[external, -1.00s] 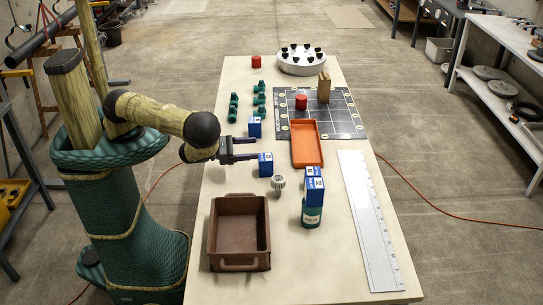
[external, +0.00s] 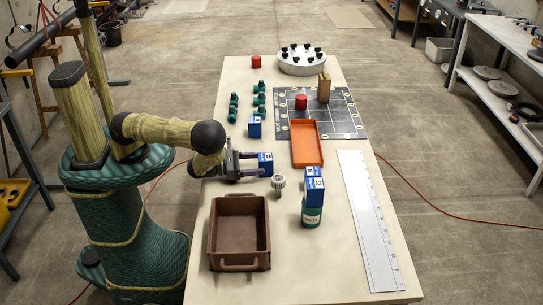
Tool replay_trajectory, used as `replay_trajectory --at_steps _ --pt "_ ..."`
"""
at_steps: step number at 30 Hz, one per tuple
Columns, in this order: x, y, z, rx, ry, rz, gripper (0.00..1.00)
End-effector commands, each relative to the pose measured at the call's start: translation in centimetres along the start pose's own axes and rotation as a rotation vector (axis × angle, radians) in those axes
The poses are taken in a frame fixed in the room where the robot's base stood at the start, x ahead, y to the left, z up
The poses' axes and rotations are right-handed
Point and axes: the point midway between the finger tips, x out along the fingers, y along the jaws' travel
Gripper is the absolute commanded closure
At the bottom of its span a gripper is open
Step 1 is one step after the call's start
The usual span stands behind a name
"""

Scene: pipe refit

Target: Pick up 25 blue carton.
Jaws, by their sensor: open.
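Several blue cartons with white labels are on the table, and their numbers are too small to read surely. One blue carton (external: 267,160) stands near the middle of the table, right at my gripper. My gripper (external: 256,165) is open, low over the table, with its fingers pointing right toward this carton. One finger is on its far side and one on its near side; whether they touch it I cannot tell. Another blue carton (external: 254,128) stands farther back.
A grey-white knobbed part (external: 278,182) stands just right of my gripper. A brown bin (external: 240,262) is in front, an orange tray (external: 307,158) behind right. Green fittings (external: 233,108), a dark grid board (external: 345,126) and a long ruler (external: 370,220) also lie on the table.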

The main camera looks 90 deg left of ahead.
Motion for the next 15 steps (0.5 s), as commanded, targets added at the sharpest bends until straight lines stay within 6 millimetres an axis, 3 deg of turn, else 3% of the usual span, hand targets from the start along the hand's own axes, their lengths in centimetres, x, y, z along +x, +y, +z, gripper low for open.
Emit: replay_trajectory --at_steps 11,15 --pt "0.2 0.0 -0.1 0.0 0.0 -0.001 0.27" --pt "1.3 0.1 0.2 -0.002 -0.002 0.001 0.27"
